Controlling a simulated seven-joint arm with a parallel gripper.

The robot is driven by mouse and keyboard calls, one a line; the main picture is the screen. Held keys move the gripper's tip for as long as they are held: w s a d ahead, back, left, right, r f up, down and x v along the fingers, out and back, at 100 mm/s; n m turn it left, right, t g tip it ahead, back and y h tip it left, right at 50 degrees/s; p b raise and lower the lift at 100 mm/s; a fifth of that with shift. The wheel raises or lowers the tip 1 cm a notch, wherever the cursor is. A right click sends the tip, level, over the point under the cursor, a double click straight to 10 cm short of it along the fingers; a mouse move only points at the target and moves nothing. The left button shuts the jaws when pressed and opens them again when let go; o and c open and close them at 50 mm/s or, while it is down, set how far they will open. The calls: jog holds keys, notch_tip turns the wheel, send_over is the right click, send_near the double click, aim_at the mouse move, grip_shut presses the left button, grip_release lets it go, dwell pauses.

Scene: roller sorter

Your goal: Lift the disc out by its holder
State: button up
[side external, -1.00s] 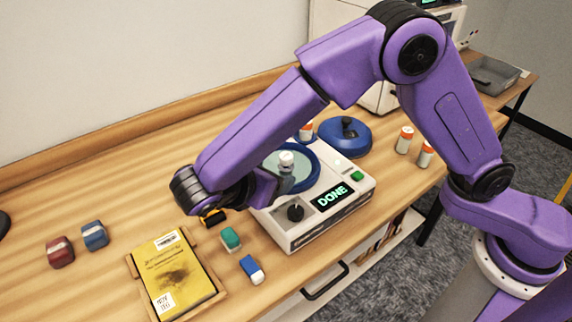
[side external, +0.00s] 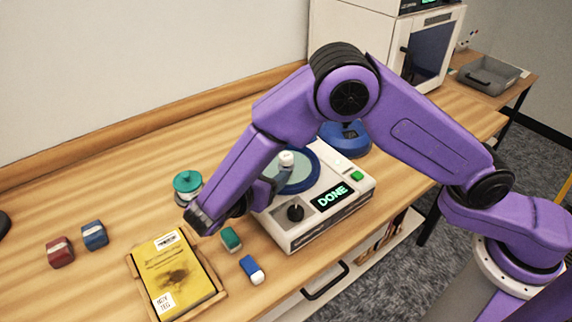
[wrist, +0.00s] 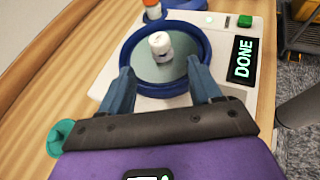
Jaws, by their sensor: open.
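The disc (side external: 299,178) is a flat grey-green round lying inside the blue ring (side external: 318,168) of a white machine (side external: 300,235) whose display (side external: 330,197) reads DONE. The holder (side external: 287,158) is a white knob standing up from the disc. In the wrist view the holder (wrist: 160,46) stands upright on the disc (wrist: 165,72), ahead of the fingertips and roughly centred between them. My gripper (wrist: 163,80) is open, with one blue finger on each side and nothing between them. In the side view the arm hides part of the ring's left side.
A dark knob (side external: 295,212) and a green button (side external: 356,175) sit on the machine. A blue lid (side external: 350,140) lies behind it. A green-lidded jar (side external: 188,185), a green-and-white block (side external: 231,239), a blue-and-white block (side external: 251,270) and a yellow book (side external: 178,277) are to the left.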

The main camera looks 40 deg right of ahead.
aim_at(284, 159)
jog(key=shift+x, duration=1.2)
jog(key=shift+r+x, duration=0.15)
jog(key=shift+x, duration=1.15)
jog(key=shift+r+x, duration=0.15)
jog(key=shift+x, duration=1.15)
jog(key=shift+d, duration=0.1)
jog(key=c, duration=1.1)
jog(key=shift+c, duration=0.2)
